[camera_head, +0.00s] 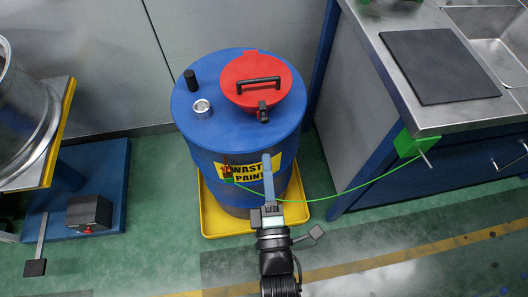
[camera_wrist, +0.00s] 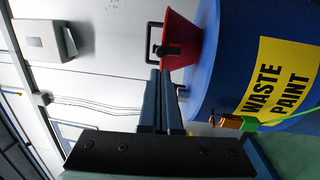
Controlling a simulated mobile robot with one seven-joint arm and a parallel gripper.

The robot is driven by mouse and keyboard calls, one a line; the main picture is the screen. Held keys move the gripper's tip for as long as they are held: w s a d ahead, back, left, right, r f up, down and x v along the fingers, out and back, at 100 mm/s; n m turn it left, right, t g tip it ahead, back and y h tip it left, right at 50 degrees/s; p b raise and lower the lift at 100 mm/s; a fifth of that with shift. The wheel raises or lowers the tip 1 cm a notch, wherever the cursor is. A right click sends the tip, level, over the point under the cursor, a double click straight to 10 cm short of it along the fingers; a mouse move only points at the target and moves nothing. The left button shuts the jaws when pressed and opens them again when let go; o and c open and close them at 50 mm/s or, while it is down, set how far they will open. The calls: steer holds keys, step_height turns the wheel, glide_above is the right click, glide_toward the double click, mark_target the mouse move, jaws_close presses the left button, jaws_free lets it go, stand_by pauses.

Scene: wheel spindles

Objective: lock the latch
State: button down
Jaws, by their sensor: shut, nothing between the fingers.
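A blue drum (camera_head: 200,135) labelled WASTE PAINT carries a red funnel (camera_head: 278,66) with a closed-looking red lid and a black handle (camera_head: 258,83). A small black latch (camera_head: 263,112) sits at the funnel's near rim. Whether the latch is locked cannot be told.
The drum stands in a yellow tray (camera_head: 213,222). A silver bung (camera_head: 201,108) and a black cap (camera_head: 190,80) are on its top. A green wire (camera_head: 335,192) runs from a clamp on the drum to the steel counter (camera_head: 408,110) at right. A machine stands at left.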

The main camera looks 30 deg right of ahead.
steer(key=v, duration=0.6)
steer(key=shift+s+f, duration=0.2)
steer(key=shift+f, duration=0.05)
